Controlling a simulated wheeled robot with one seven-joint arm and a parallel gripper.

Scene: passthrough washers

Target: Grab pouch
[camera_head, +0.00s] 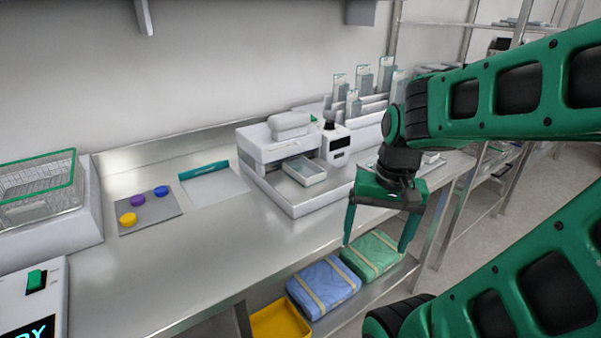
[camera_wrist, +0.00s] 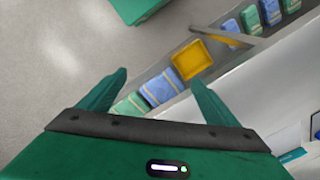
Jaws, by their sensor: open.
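A flat pale pouch-like sheet with a teal band (camera_head: 213,184) lies on the steel counter, left of the white machine. Several clear upright pouches with green tops (camera_head: 354,103) stand in a white rack at the back; I cannot tell which one is the task's pouch. My gripper (camera_head: 375,246) is open and empty, pointing down at the counter's front edge, right of the white machine and apart from all these pouches. In the wrist view, my gripper's fingers (camera_wrist: 158,77) are spread, with the lower shelf beyond them.
The white machine (camera_head: 292,205) with a tray stands mid-counter. A grey mat (camera_head: 150,214) holds yellow, purple and blue discs. A wire basket (camera_head: 38,180) is at left. Blue (camera_head: 324,286) and green (camera_head: 371,254) strapped bundles and a yellow bin (camera_head: 280,322) sit on the lower shelf.

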